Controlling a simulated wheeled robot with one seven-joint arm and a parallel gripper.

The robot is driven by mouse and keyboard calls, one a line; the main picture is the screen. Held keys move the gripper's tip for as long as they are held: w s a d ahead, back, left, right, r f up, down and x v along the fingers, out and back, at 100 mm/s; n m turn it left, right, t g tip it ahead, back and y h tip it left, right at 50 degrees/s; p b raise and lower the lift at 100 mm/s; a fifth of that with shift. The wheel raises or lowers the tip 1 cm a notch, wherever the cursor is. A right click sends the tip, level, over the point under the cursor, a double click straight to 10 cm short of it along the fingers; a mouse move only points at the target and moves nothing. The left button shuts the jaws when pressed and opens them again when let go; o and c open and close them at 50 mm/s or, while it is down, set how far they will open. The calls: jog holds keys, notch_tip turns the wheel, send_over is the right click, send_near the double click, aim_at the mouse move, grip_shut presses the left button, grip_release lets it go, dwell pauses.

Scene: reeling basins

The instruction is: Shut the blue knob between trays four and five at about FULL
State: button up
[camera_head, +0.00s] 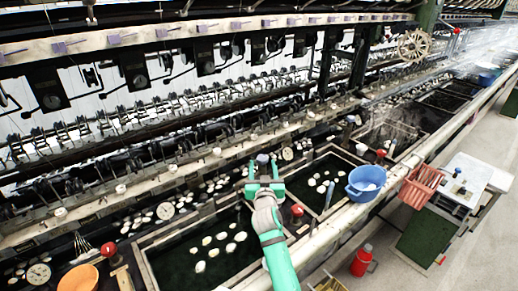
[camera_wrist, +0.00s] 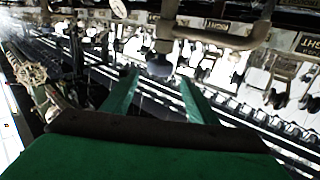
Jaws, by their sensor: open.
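A grey-blue knob (camera_head: 262,158) stands at the back edge of the trays, just beyond my gripper. In the wrist view a grey-blue knob (camera_wrist: 159,65) sits between and slightly beyond my fingertips. My gripper (camera_head: 263,172) is open, with one green finger on each side of the knob's line. In the wrist view my gripper (camera_wrist: 156,80) shows a gap around the knob; I cannot tell whether either finger touches it. A dark water tray (camera_head: 205,250) with white cocoons lies below. I cannot read the knob's setting.
A red ball knob (camera_head: 297,210) stands close to the right of my arm. A blue basin (camera_head: 366,184) and a red basket (camera_head: 421,186) sit along the front rail. White dials (camera_head: 166,211) line the back edge. A pipe (camera_wrist: 215,38) crosses above the knob in the wrist view.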

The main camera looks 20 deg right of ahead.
aim_at(263, 155)
jog(key=x, duration=0.8)
jog(key=shift+d, duration=0.25)
jog(key=shift+w, duration=1.05)
jog(key=shift+d, duration=0.15)
jog(key=shift+c, duration=0.3)
jog(key=shift+r, duration=0.1)
jog(key=c, duration=1)
